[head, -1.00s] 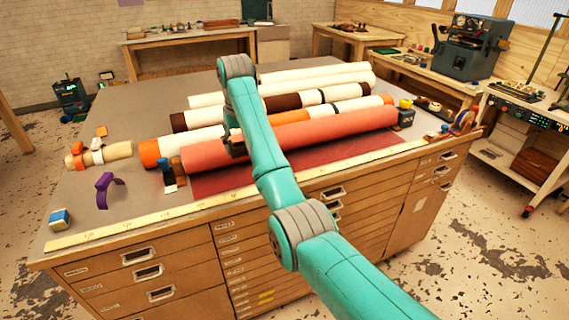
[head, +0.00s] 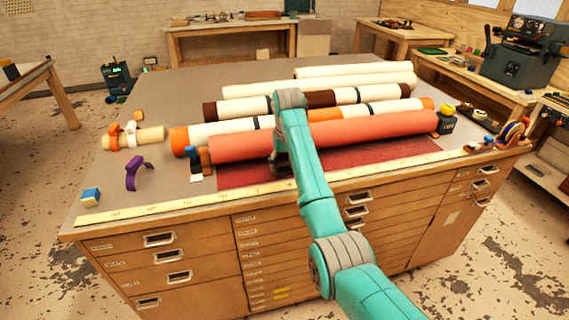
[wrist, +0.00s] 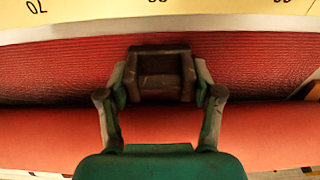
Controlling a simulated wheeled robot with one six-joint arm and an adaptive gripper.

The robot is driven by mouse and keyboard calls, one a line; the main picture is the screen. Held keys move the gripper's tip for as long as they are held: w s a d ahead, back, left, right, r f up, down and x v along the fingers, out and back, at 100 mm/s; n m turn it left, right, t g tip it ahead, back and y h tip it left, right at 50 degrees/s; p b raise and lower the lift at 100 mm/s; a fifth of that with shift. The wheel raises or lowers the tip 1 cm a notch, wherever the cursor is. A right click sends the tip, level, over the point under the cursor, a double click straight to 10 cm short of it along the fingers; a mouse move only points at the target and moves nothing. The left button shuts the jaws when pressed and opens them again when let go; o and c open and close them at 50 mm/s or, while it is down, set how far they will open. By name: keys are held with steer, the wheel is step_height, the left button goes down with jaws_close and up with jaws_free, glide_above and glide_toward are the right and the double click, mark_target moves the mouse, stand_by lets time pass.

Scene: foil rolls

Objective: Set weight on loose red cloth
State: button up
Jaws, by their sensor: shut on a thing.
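A red roll (head: 350,130) lies across the table, with its loose red cloth (head: 370,160) spread flat along its front side. In the wrist view the ribbed cloth (wrist: 60,70) lies beyond the smooth roll (wrist: 50,135). My gripper (wrist: 160,80) is shut on a dark brown, block-shaped weight (wrist: 160,58), which shows over the cloth. I cannot tell whether the weight touches the cloth.
A yellow ruler strip (head: 200,204) runs along the front table edge. Orange-banded (head: 225,133) and cream (head: 345,69) rolls lie behind. A dark block with a yellow top (head: 447,122) stands at the roll's right end. A purple clip (head: 134,172) lies left on open tabletop.

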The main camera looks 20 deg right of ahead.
steer(key=shift+f, duration=0.1)
steer(key=o, duration=1.7)
